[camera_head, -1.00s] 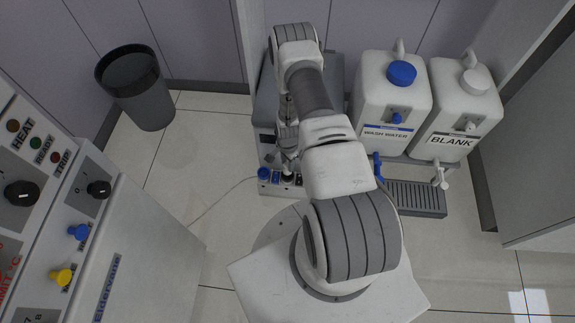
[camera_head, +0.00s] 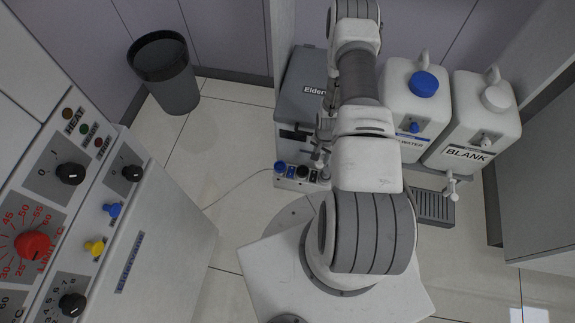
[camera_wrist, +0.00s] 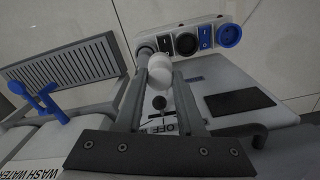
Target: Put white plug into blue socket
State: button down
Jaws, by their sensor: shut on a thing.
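The white plug (camera_wrist: 160,73) is between the two fingers of my gripper (camera_wrist: 163,85) in the wrist view; my gripper is shut on it. The plug overlaps the left end of the socket strip, in front of a pale round socket (camera_wrist: 145,51); I cannot tell whether they touch. The blue socket (camera_wrist: 229,35) is at the right end of the strip, apart from the plug, and looks empty. In the head view the blue socket (camera_head: 280,167) is at the strip's left end. My gripper (camera_head: 322,160) is near the strip's right end there, mostly hidden by my arm.
A black socket (camera_wrist: 186,44) and a blue switch (camera_wrist: 205,36) lie between plug and blue socket. White jugs (camera_head: 413,105) and a drip tray (camera_head: 433,207) stand right of the grey unit (camera_head: 303,88). A control cabinet (camera_head: 150,240) is at left. Floor between is clear.

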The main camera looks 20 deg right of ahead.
jog(key=shift+w+a+f+n+b, duration=0.65)
jog(key=shift+w+a+f+b, duration=0.45)
jog(key=shift+w+a+f, duration=0.8)
jog(key=shift+w+a+f+n+b, duration=0.6)
jog(key=shift+w+a+f+b, duration=0.7)
jog(key=shift+a, duration=0.9)
jog(key=shift+w+a+f+n+b, duration=0.65)
jog(key=shift+w+a+f+b, duration=0.25)
jog(key=shift+w+a+f, duration=1)
jog(key=shift+s+a+f, duration=0.15)
jog(key=shift+s+f, duration=0.15)
jog(key=shift+f, duration=0.1)
jog(key=shift+f, duration=0.15)
jog(key=c, duration=0.5)
grip_release()
